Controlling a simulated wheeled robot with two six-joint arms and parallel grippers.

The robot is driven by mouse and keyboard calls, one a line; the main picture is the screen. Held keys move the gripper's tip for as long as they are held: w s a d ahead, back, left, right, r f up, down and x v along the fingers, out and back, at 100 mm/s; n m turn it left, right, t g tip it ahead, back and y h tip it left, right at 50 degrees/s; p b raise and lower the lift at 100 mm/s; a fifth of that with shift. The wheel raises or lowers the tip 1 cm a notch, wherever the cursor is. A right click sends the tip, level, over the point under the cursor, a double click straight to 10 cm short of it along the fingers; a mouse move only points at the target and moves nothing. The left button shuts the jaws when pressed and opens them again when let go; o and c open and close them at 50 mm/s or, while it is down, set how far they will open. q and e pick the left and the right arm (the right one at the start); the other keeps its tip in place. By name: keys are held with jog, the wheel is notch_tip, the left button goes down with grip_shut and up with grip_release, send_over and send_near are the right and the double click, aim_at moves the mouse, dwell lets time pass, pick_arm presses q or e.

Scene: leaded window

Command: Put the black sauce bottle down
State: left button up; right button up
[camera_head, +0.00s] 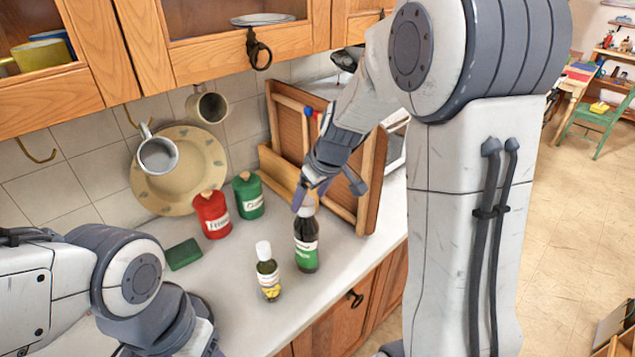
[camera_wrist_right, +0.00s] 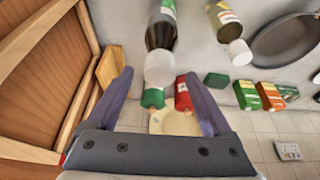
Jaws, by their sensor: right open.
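The black sauce bottle (camera_head: 306,250), dark with a green and white label, stands upright on the counter. In the right wrist view it shows as a dark body (camera_wrist_right: 160,35) with a pale cap between the fingertips. My right gripper (camera_head: 307,194) is open at the cap, with its purple fingers one on each side. I cannot tell whether a finger touches the cap, which the gripper partly hides in the head view. My left arm shows at the lower left, but its gripper is out of view.
A smaller white-capped bottle (camera_head: 268,272) stands just left. Red (camera_head: 212,215) and green (camera_head: 248,196) canisters and a green sponge (camera_head: 184,254) are behind. A wooden-framed board (camera_head: 367,190) leans close to my right gripper. A dark pan (camera_wrist_right: 285,42) shows in the wrist view.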

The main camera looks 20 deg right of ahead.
jog(key=b+v, duration=0.1)
jog(key=v, duration=0.7)
jog(key=s+a+f+n+g, duration=0.2)
jog(key=s+a+f+g, duration=0.15)
jog(key=s+a, duration=1.05)
jog(key=s+a+f+n, duration=0.1)
jog(key=s+a+f, duration=0.2)
jog(key=s, duration=0.8)
jog(key=shift+f+g+h, duration=0.3)
jog(key=shift+f+g, duration=0.15)
jog(key=shift+f, duration=0.25)
jog(key=shift+w+a, duration=0.1)
